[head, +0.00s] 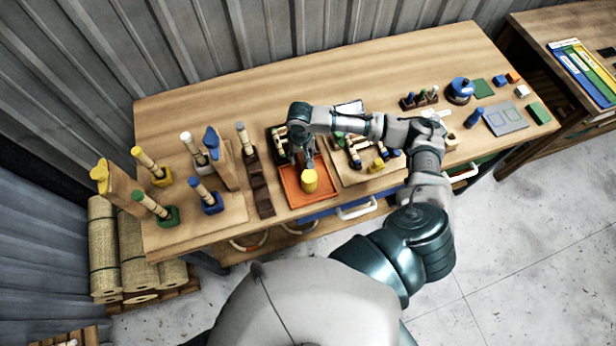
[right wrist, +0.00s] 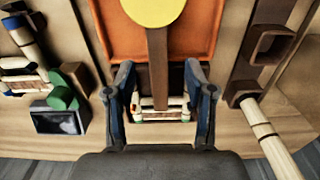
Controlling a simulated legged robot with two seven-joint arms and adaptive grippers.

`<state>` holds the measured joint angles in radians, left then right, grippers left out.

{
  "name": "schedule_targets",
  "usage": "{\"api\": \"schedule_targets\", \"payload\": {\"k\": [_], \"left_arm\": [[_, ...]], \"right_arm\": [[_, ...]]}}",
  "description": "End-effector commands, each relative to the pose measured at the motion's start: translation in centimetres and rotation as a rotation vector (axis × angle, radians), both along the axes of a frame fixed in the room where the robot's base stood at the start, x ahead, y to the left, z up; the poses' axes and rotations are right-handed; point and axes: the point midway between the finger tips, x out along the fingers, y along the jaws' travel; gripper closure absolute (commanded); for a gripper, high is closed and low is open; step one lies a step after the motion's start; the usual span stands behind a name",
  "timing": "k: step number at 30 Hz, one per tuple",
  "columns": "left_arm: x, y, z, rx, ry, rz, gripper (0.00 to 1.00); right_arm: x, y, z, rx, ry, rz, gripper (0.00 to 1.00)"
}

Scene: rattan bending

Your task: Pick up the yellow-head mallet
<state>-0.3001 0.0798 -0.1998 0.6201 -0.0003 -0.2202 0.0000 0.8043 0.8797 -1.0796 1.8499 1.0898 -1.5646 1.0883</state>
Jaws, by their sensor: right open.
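The yellow-head mallet (head: 309,181) lies in the orange tray (head: 291,190) near the front edge of the workbench. In the right wrist view its round yellow head (right wrist: 152,10) is at the top, and its brown handle (right wrist: 157,60) runs down toward my gripper. My right gripper (head: 303,156) is over the back part of the tray. In the right wrist view the open fingers (right wrist: 160,86) lie to either side of the handle, with visible gaps. I cannot tell the height of the fingers above it. My left gripper is not in view.
Brown sockets (head: 262,190) with an upright stick stand left of the tray. Farther left are colored blocks (head: 161,178) with sticks and tall wooden uprights (head: 118,188). A board with small parts (head: 376,166) lies to the right. The bench's back strip is clear.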

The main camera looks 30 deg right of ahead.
Motion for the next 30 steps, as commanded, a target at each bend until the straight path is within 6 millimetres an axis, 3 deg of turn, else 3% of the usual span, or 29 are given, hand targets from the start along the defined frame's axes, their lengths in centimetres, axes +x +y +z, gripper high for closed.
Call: {"api": "schedule_targets", "payload": {"k": [9,18,24,25,30], "left_arm": [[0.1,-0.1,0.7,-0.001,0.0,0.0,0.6],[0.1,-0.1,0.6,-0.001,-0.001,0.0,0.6],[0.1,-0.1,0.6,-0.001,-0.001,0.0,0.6],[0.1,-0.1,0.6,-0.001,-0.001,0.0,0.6],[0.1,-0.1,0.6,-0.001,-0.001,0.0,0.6]], "right_arm": [[-0.5,-0.2,-4.4,-0.001,0.002,0.0,0.46],[-0.4,-0.2,-5.0,-0.001,0.0,0.001,0.46],[-0.4,-0.2,-5.0,-0.001,0.0,0.001,0.96],[-0.4,-0.2,-5.0,-0.001,0.0,0.001,1.0],[-0.4,-0.2,-4.9,0.0,-0.001,0.001,1.0]]}}
